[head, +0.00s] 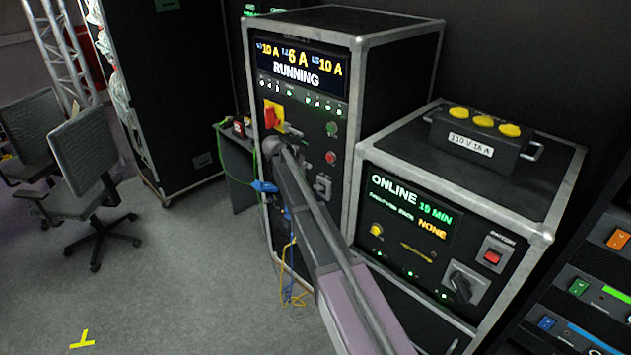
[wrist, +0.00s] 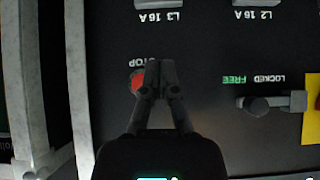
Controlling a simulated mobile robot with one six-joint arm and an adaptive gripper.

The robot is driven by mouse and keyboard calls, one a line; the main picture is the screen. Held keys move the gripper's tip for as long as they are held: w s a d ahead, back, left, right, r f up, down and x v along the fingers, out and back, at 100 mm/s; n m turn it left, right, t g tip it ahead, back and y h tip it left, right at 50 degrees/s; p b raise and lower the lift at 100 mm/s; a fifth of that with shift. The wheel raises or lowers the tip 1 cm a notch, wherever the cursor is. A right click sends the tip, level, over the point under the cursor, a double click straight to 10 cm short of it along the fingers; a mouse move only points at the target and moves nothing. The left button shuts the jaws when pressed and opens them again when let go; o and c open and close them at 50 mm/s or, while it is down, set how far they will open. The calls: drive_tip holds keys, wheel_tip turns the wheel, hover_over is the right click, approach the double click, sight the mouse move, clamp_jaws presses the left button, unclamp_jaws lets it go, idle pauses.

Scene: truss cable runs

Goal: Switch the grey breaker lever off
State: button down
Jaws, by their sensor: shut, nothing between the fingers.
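My gripper (head: 272,148) is in front of the tall rack's panel, largely hidden by my arm in the head view. In the wrist view my gripper (wrist: 160,70) is shut and empty, its tips overlapping the red STOP button (wrist: 138,84); contact cannot be told. A grey breaker (head: 323,187) sits low on the panel's right, below the red button. The wrist view, upside down, cuts off the L3 16 A breaker (wrist: 158,3) and the L2 16 A breaker (wrist: 258,3) at its top edge. Their lever positions cannot be read.
The rack display (head: 298,70) reads RUNNING. Cables (head: 292,270) hang left; floor there is open.

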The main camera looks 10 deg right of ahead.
drive_tip(key=shift+f, duration=0.15)
drive_tip(key=b, duration=0.7)
hover_over(319, 188)
drive_tip(key=w, duration=0.3)
drive_tip(key=f, duration=0.7)
drive_tip(key=shift+s+d, duration=0.25)
drive_tip(key=shift+d, duration=0.1)
drive_tip(key=shift+f+b, duration=0.25)
drive_tip(key=shift+b, duration=0.15)
drive_tip(key=shift+s+a+f+b, duration=0.3)
drive_tip(key=shift+a+f+b, duration=0.1)
drive_tip(key=shift+f+b, duration=0.25)
drive_tip(key=shift+s+a+f+b, duration=0.25)
drive_tip(key=shift+a+f+b, duration=0.1)
drive_tip(key=shift+f+b, duration=0.3)
drive_tip(key=shift+d+f, duration=0.1)
drive_tip(key=shift+d, duration=0.1)
drive_tip(key=shift+s+f+b, duration=0.1)
drive_tip(key=shift+b, duration=0.3)
